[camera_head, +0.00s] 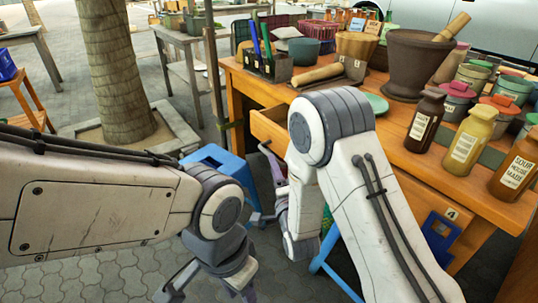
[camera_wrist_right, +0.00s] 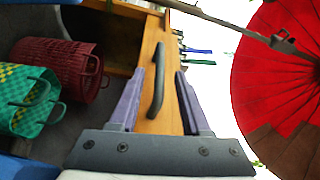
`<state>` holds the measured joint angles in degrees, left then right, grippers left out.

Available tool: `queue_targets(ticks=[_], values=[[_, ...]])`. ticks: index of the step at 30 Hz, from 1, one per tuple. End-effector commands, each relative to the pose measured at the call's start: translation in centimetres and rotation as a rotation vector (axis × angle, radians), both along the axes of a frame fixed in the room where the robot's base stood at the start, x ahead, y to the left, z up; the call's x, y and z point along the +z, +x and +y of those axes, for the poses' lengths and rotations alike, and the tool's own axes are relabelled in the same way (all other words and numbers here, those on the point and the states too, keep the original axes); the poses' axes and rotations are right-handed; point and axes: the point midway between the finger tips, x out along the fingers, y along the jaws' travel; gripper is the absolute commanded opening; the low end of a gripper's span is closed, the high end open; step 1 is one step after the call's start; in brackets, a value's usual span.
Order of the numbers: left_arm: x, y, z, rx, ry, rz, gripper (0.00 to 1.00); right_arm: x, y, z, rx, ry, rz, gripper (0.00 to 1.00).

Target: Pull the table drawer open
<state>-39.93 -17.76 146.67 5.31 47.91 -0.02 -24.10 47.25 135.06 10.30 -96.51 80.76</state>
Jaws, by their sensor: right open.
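The wooden table (camera_head: 222,75) stands at the right in the head view. Its drawer (camera_head: 268,126) shows beside my right arm and looks partly out, though the arm hides much of it. In the right wrist view, the drawer's orange wooden front (camera_wrist_right: 152,45) carries a dark bar handle (camera_wrist_right: 158,80). My right gripper (camera_wrist_right: 158,92) is open, with its purple fingers on either side of the handle; contact cannot be told. In the head view the right gripper (camera_head: 274,165) is partly hidden by its arm. My left gripper (camera_head: 208,288) hangs open and empty at the bottom.
Bottles (camera_head: 425,120), a large mortar (camera_head: 412,62) and several jars crowd the tabletop. A blue stool (camera_head: 212,157) stands left of the drawer, near a tree trunk (camera_head: 112,70). Baskets (camera_wrist_right: 65,70) and a red umbrella (camera_wrist_right: 280,70) show in the right wrist view.

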Motion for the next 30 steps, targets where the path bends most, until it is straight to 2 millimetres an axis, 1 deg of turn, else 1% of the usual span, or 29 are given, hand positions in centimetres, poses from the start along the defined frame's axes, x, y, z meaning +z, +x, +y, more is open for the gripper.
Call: queue_targets(ticks=[1, 3, 6, 9, 15, 22, 23, 24, 25, 26, 30], values=[[-0.1, 0.0, 0.0, 0.0, 0.0, 0.0, 0.4, 0.2, 1.0, 0.2, -0.001, 0.001, -0.005, 0.47], [-0.3, 0.0, 0.0, 0.0, 0.0, 0.0, 0.4, 0.2, 2.3, 0.5, -0.001, 0.001, -0.003, 0.47], [-0.4, 0.0, 0.0, 0.0, 0.0, 0.0, 0.4, 0.3, 3.9, 0.9, -0.001, 0.0, -0.002, 0.47], [-0.5, 0.0, 0.0, 0.0, 0.0, 0.0, 0.4, 0.3, 5.0, 1.2, 0.0, -0.001, -0.001, 0.47], [-0.6, 0.0, 0.0, 0.0, 0.0, 0.0, 0.4, 0.5, 6.0, 1.5, 0.0, -0.002, 0.0, 0.47], [-0.6, 0.0, 0.0, 0.0, 0.0, 0.0, 0.4, 0.5, 6.0, 1.5, 0.0, -0.002, 0.001, 0.47], [-0.6, 0.0, 0.0, 0.0, 0.0, 0.0, 0.4, 0.5, 6.0, 1.5, 0.0, -0.002, 0.001, 0.36], [-0.6, 0.0, 0.0, 0.0, 0.0, 0.0, 0.4, 0.5, 6.0, 1.5, 0.0, -0.002, 0.001, 0.2], [-0.6, 0.0, 0.0, 0.0, 0.0, 0.0, 0.4, 0.5, 6.0, 1.5, 0.0, -0.002, 0.001, 0.09], [-0.6, 0.0, 0.0, 0.0, 0.0, 0.0, 0.4, 0.5, 6.0, 1.5, 0.0, -0.002, 0.001, 0.0], [-0.6, 0.0, 0.0, 0.0, 0.0, 0.0, 0.4, 0.5, 6.0, 1.5, 0.0, -0.002, 0.001, 0.0]])
